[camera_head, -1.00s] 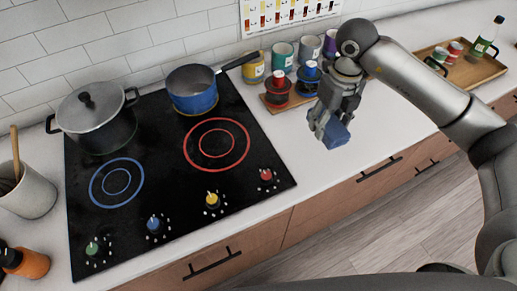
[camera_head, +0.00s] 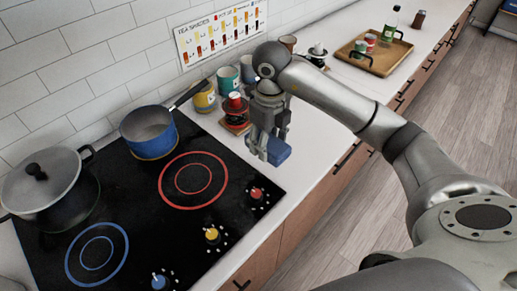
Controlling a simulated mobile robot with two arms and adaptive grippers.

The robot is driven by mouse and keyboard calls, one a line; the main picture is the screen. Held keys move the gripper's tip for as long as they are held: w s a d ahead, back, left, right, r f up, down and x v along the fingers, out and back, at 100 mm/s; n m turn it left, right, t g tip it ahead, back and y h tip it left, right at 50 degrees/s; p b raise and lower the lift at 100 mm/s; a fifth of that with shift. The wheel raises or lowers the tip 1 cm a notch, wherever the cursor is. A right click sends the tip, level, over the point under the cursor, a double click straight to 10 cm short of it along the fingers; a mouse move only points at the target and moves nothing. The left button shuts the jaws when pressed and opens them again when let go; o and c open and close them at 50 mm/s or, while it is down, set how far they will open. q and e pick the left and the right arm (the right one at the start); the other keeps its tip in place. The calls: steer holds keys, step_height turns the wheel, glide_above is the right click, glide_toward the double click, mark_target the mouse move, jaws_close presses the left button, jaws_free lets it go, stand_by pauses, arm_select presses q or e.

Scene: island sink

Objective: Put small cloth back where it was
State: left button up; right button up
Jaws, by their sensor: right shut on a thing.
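A small blue cloth (camera_head: 278,153) is folded into a block in my right gripper (camera_head: 267,150), whose fingers are shut on it. The gripper holds it above the white counter (camera_head: 312,150), just right of the cooktop, near the counter's front edge. Parts of the cloth are hidden behind the fingers. My left gripper is not in view.
A black cooktop (camera_head: 130,200) bears a blue pan (camera_head: 150,137) and a lidded grey pot (camera_head: 45,185). Coloured cans, including a yellow one (camera_head: 204,97), and a red-topped item (camera_head: 235,103) stand close behind my gripper. A wooden tray (camera_head: 388,60) with jars stands farther right.

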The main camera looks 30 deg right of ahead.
steer(key=w+f, duration=0.1)
steer(key=f, duration=0.1)
steer(key=w+f+p, duration=0.1)
steer(key=w+f, duration=0.1)
steer(key=shift+w+a+f, duration=0.1)
steer(key=shift+w, duration=0.15)
steer(key=shift+w+f+p, duration=0.3)
steer(key=shift+w+f, duration=0.3)
steer(key=shift+f, duration=0.2)
step_height(320, 180, down, 3)
steer(key=shift+r+p, duration=0.1)
steer(key=shift+p, duration=0.85)
steer(key=shift+f+b, duration=0.35)
steer(key=shift+f, duration=0.05)
steer(key=o, duration=1)
steer(key=shift+c, duration=0.2)
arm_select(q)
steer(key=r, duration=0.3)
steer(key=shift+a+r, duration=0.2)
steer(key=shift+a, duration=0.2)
